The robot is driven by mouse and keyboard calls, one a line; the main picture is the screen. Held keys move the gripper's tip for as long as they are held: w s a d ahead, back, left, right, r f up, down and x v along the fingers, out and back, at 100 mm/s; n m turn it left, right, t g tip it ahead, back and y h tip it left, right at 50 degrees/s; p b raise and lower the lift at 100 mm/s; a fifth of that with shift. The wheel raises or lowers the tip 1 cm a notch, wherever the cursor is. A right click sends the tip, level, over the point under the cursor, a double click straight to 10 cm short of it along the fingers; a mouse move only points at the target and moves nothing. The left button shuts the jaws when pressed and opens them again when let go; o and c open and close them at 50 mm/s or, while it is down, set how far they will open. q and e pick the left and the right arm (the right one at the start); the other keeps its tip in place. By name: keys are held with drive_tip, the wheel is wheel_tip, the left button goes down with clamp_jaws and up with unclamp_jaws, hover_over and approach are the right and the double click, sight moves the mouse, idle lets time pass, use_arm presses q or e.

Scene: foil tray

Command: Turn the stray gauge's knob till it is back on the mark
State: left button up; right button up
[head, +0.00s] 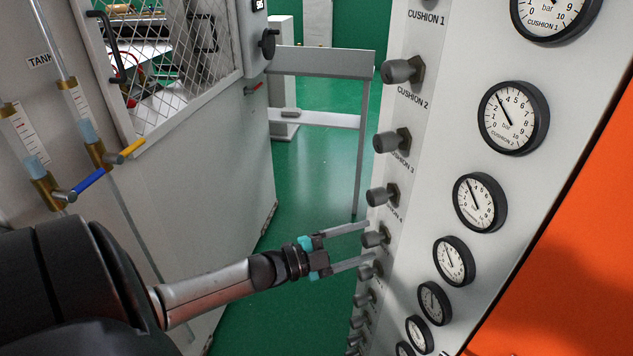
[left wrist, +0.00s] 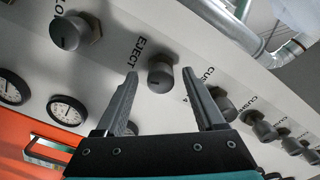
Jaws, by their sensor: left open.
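A column of dark grey knobs runs down the light panel (head: 420,165), with a column of round gauges beside it. My left gripper (head: 370,242) is open, its fingers reaching the knob (head: 375,238) below the CUSHION 4 one (head: 382,195). In the left wrist view, the knob labelled EJECT (left wrist: 160,74) sits between my spread fingertips; contact cannot be told. The CUSHION 2 gauge (head: 513,118) and CUSHION 3 gauge (head: 480,202) have needles pointing up and left. Lower gauges, such as this one (head: 434,303), are too small to read. I cannot tell which is stray. My right gripper is out of view.
Neighbouring knobs stand close above and below my fingers. A grey cabinet with a mesh door (head: 165,60) and valves with blue and yellow levers (head: 88,181) are at left. A grey frame (head: 320,63) stands behind on the green floor. An orange surface (head: 570,270) is at right.

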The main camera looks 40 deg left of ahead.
use_arm(q)
drive_tip(key=p+v, duration=0.1)
drive_tip(key=v, duration=1.2)
drive_tip(key=shift+s+a, duration=0.1)
idle(2.1)
drive_tip(key=s+f+n+g+y+b, duration=0.1)
drive_tip(key=s+f+n+g+y, duration=0.3)
drive_tip(key=f, duration=1)
drive_tip(key=s+f+n+g+y+b, duration=0.15)
drive_tip(key=s+f+n+y, duration=0.35)
drive_tip(key=f, duration=1)
drive_tip(key=s+d+f+n+g, duration=0.2)
drive_tip(key=s+d+f+g, duration=0.3)
drive_tip(key=s+d+f, duration=0.2)
drive_tip(key=s+d+f+n+g+h, duration=0.1)
drive_tip(key=s+d+f+g, duration=0.4)
drive_tip(key=s, duration=0.6)
drive_tip(key=d+f+n, duration=0.1)
drive_tip(key=d+f, duration=0.1)
drive_tip(key=d, duration=0.1)
drive_tip(key=shift+s+d+f+n, duration=0.2)
drive_tip(key=shift+s+n, duration=0.1)
drive_tip(key=shift+s, duration=0.1)
